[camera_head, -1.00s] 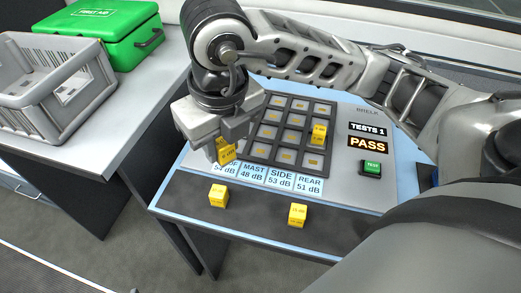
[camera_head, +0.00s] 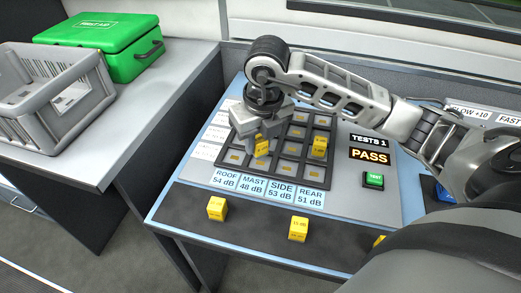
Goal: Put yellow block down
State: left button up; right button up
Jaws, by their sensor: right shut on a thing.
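My right gripper (camera_head: 264,132) is shut on a yellow block (camera_head: 262,146) over the dark grid (camera_head: 287,171) of square cells, towards its left side. I cannot tell whether the block touches the cell below it. Another yellow block (camera_head: 318,147) sits in a cell at the right of the grid. Two more yellow blocks stand on the dark front strip, one at the left (camera_head: 216,208) and one in the middle (camera_head: 298,229). A further yellow block (camera_head: 379,241) is partly hidden by my arm at the right. My left gripper is out of view.
The panel (camera_head: 377,204) has a green TEST button (camera_head: 373,180) and a PASS display (camera_head: 370,156). Labels for ROOF, MAST, SIDE and REAR run below the grid. A grey crate (camera_head: 52,98) and a green first aid box (camera_head: 98,44) stand on the left counter.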

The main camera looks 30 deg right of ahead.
aim_at(260, 149)
jog(key=f, duration=0.3)
jog(key=shift+w+d+f, duration=0.15)
jog(key=shift+d, duration=0.25)
jog(key=shift+f, duration=0.4)
jog(key=shift+f, duration=0.1)
jog(key=o, duration=1)
jog(key=shift+w+r, duration=0.1)
jog(key=shift+r, duration=0.25)
jog(key=r, duration=0.3)
jog(key=s+r, duration=0.1)
jog(key=r, duration=0.3)
jog(key=s+r, duration=0.1)
jog(key=r, duration=0.3)
jog(key=shift+a+r, duration=0.1)
jog(key=shift+r, duration=0.15)
